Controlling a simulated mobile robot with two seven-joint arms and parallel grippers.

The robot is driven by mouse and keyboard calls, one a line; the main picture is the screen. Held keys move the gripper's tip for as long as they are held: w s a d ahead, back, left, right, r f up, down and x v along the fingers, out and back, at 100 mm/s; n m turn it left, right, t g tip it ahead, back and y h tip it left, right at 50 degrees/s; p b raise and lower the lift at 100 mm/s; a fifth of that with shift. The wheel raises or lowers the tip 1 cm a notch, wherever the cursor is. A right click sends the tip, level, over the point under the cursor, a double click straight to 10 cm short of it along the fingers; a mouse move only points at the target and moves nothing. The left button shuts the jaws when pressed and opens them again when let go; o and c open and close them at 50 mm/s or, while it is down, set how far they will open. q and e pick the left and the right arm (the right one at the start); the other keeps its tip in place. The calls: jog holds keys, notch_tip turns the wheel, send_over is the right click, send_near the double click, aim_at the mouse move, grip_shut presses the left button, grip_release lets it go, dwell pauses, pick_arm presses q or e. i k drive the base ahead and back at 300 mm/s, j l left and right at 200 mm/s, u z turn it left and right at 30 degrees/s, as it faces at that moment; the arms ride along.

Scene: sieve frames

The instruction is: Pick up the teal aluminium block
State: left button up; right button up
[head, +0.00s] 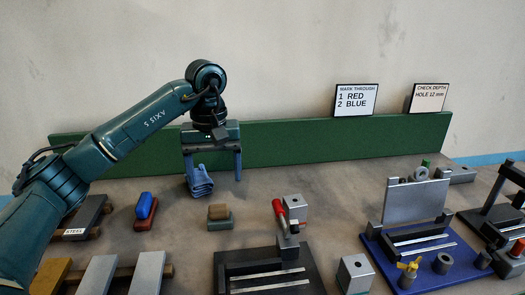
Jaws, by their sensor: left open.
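My left gripper (213,177) points down in front of the green back board, its two fingers wide apart with nothing between them that I can make out. A crumpled blue cloth (200,181) shows at its left finger; I cannot tell if they touch. My right gripper is out of view.
A blue block (145,205) sits on a red one at the left. A black fixture with a red-handled clamp (280,213) stands at front centre. A blue-based fixture (408,256) with an upright grey plate (416,201) is at the right. The bench between cloth and grey-teal piece is bare.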

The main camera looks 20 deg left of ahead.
aim_at(355, 276)
jog(key=k+l, duration=1.2)
jog(key=k, duration=0.1)
